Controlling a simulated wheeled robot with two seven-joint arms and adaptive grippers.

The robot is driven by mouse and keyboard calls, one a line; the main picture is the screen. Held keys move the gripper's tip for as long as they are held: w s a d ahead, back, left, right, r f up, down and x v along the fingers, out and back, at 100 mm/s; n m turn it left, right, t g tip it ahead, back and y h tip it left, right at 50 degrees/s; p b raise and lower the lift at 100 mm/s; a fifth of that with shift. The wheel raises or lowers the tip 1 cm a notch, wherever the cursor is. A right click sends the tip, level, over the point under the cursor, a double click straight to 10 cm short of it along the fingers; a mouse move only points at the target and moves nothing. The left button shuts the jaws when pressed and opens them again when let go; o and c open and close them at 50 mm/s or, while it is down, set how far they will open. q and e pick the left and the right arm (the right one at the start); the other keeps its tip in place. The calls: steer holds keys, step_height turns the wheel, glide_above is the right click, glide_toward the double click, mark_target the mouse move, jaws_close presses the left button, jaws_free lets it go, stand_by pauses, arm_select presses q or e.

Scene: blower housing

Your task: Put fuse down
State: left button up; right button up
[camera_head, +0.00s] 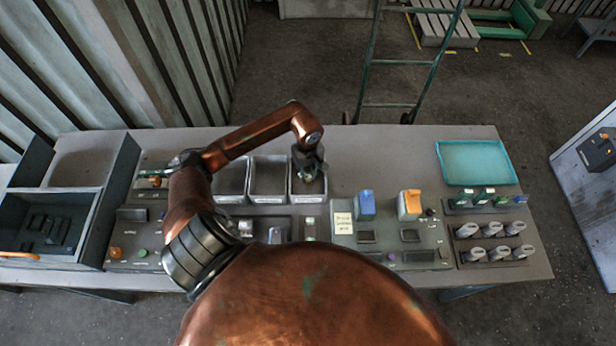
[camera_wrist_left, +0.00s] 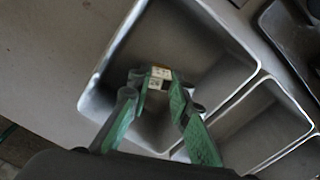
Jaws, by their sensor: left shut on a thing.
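My left gripper (camera_head: 308,168) is over the rightmost of three grey bins (camera_head: 308,197) that stand side by side at the back of the table. In the left wrist view my left gripper (camera_wrist_left: 157,90) has its green-padded fingers shut on a small pale fuse (camera_wrist_left: 160,74). The fuse is between the fingertips, against the inside of the grey bin (camera_wrist_left: 215,45); I cannot tell whether it touches the bin. In the head view the fuse is hidden by the gripper. My right gripper is not in view.
Control panels with a blue switch (camera_head: 365,205) and an orange switch (camera_head: 409,205) stand in front and to the right. A teal tray (camera_head: 476,163) lies at the back right. A dark divided box (camera_head: 45,225) stands at the left. The table between bins and tray is clear.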

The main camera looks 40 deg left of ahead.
mark_target(308, 176)
arm_select(q)
steer(key=shift+f, duration=0.9)
steer(key=shift+f, duration=0.1)
steer(key=o, duration=0.4)
steer(key=shift+f, duration=0.1)
steer(key=o, duration=0.5)
steer(key=shift+r, duration=0.2)
steer(key=shift+r, duration=0.35)
step_height(308, 176, up, 11)
steer(key=shift+r+b, duration=0.2)
steer(key=shift+b, duration=0.9)
